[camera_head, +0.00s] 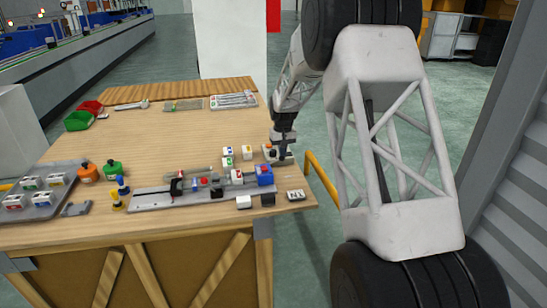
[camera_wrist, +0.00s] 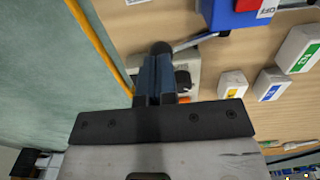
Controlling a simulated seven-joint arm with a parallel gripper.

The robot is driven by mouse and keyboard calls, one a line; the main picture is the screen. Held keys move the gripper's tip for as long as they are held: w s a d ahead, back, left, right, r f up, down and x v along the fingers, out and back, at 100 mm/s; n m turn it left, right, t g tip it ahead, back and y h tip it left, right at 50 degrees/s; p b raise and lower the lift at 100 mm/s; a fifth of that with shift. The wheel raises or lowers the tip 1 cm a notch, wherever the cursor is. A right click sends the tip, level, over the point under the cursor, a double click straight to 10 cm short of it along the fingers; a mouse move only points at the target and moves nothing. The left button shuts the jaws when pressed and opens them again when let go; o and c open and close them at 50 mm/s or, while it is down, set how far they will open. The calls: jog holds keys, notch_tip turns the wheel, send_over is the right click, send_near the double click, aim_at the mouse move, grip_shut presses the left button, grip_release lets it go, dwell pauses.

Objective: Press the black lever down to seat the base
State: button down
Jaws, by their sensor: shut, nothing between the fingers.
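A small pale base (camera_head: 286,158) with black parts on it sits at the right side of the table, under my gripper (camera_head: 283,150). In the wrist view the base (camera_wrist: 195,64) is partly hidden by my gripper (camera_wrist: 156,62). A round black knob (camera_wrist: 160,47) shows just past the fingertips; it looks like the end of the black lever. Whether the fingers touch it I cannot tell. A second black part (camera_wrist: 183,80) and an orange spot (camera_wrist: 184,99) show on the base beside the fingers. My gripper is shut with nothing between the fingers.
A blue box (camera_head: 265,175) on a long metal rail (camera_head: 155,200) stands near the base. Small white labelled blocks (camera_head: 247,152) lie to the left of the base. A yellow rail (camera_head: 320,178) runs along the table's right edge.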

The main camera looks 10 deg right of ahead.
jog(key=shift+d+f, duration=0.15)
jog(key=shift+f, duration=0.55)
jog(key=shift+d+f, duration=0.15)
jog(key=shift+f, duration=0.5)
dwell(1.1)
jog(key=shift+r, duration=0.15)
jog(key=shift+a+r, duration=0.25)
jog(key=shift+r, duration=1.2)
jog(key=shift+a+r, duration=0.25)
jog(key=shift+r, duration=1.2)
jog(key=shift+a+r, duration=0.25)
jog(key=shift+r, duration=1.2)
